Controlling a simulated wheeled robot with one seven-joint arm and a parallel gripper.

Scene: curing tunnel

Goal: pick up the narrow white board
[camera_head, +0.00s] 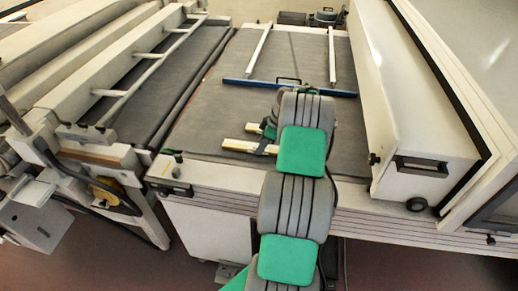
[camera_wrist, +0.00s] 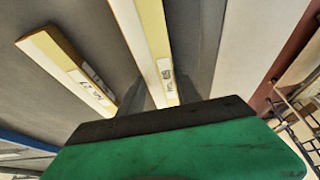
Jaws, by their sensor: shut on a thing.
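A narrow white board (camera_wrist: 147,45) with a pale yellow edge and a small printed label runs down the middle of the wrist view. My gripper (camera_wrist: 163,97) is shut on its near end, with a dark finger on each side. In the head view this appears to be the nearer of two short pale boards (camera_head: 238,145), its right end partly covered by my gripper (camera_head: 266,145). A second white board (camera_wrist: 72,72), with a yellow edge and a label, lies apart to its left in the wrist view. Whether the held board is lifted off the surface I cannot tell.
The grey belt (camera_head: 208,106) has free room left of the boards. A blue bar (camera_head: 240,83) crosses it behind them, with white rails (camera_head: 332,56) beyond. A large white housing (camera_head: 405,110) stands close on the right. A roller conveyor frame (camera_head: 130,92) stands on the left.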

